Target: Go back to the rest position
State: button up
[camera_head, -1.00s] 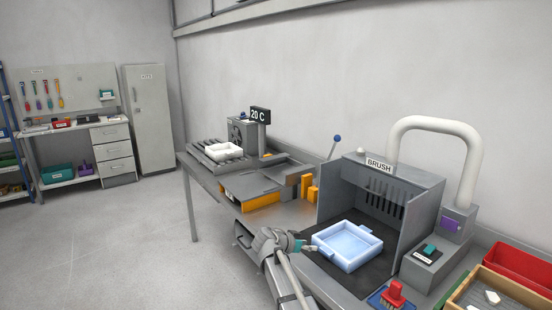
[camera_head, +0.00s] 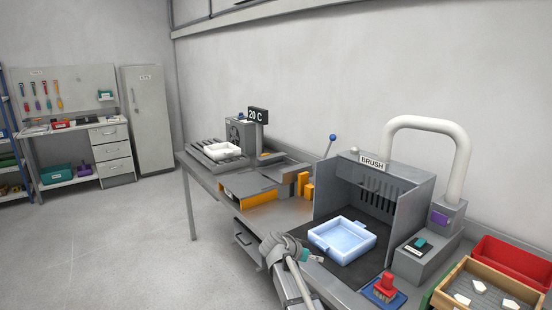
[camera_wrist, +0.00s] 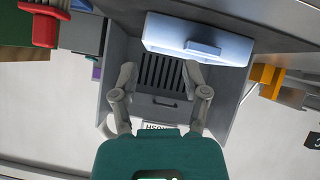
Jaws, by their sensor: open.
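My gripper (camera_head: 312,257) is at the front edge of the bench in the head view, in front of the brush station and apart from the blue tray. In the wrist view my gripper (camera_wrist: 160,80) has its two fingers spread with nothing between them. The light blue tray (camera_head: 342,259) with side handles sits on the dark floor of the brush station (camera_head: 408,213). In the wrist view the blue tray (camera_wrist: 200,40) shows beyond the fingertips.
A red-handled brush (camera_head: 386,287) stands on a blue pad to the right. A wooden box (camera_head: 508,285) with white pieces and a red bin (camera_head: 505,258) are at the far right. A white tray (camera_head: 222,150) lies on the rollers at the left. Open floor (camera_head: 120,245) lies left of the bench.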

jog(key=s+d+f+n+g+y+p, duration=0.1)
jog(key=s+n+y, duration=0.3)
jog(key=s, duration=0.7)
jog(key=s+d+f+n+g+y+p, duration=0.2)
jog(key=s+d+n+g+y+p, duration=0.1)
jog(key=s, duration=0.9)
jog(key=n+g+y, duration=0.1)
jog(key=y, duration=0.1)
jog(key=shift+s+d+f+g+y, duration=0.15)
jog(key=shift+s+d+g+y, duration=0.05)
jog(key=shift+d+g+y, duration=0.15)
